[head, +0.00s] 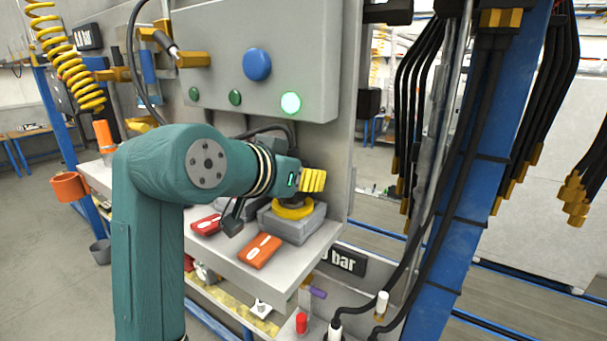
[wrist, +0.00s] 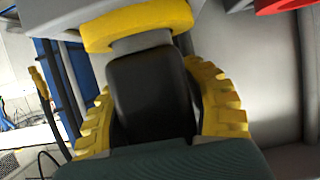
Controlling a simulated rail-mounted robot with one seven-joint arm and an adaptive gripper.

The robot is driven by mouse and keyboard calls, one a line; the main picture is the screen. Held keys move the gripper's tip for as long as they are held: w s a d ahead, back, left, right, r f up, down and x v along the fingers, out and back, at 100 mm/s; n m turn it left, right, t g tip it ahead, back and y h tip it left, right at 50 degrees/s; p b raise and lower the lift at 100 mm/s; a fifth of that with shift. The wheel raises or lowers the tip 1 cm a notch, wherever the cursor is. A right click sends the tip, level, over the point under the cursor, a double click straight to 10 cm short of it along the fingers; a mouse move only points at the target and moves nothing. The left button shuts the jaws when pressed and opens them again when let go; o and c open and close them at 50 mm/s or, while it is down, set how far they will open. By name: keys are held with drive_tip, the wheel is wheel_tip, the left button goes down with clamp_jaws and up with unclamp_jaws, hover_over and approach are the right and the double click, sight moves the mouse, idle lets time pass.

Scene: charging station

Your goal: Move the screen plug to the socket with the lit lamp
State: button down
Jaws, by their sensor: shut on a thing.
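My gripper (head: 312,181), with yellow ribbed fingers, is at the shelf below the grey panel. In the wrist view its fingers are shut on the sides of a black plug (wrist: 150,90). A pale grey neck runs from the plug to a yellow ring (wrist: 138,24). In the head view this yellow ring (head: 292,208) sits on a grey block (head: 293,228), right under my gripper. I cannot tell how deep the plug sits in the ring. The lit lamp (head: 291,103) glows pale green at the panel's right, above that block. Two green lamps (head: 235,97) (head: 194,93) to its left are dark.
A red object (head: 206,225) and an orange object (head: 260,251) lie on the shelf (head: 232,252) beside the block. A blue button (head: 257,64) is on the panel. Black cables (head: 420,90) hang at right by a blue post (head: 490,160). My arm hides part of the shelf.

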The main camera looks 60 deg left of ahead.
drive_tip(key=shift+f, duration=0.4)
drive_tip(key=shift+c, duration=2.3)
unclamp_jaws()
drive_tip(key=v, duration=1.2)
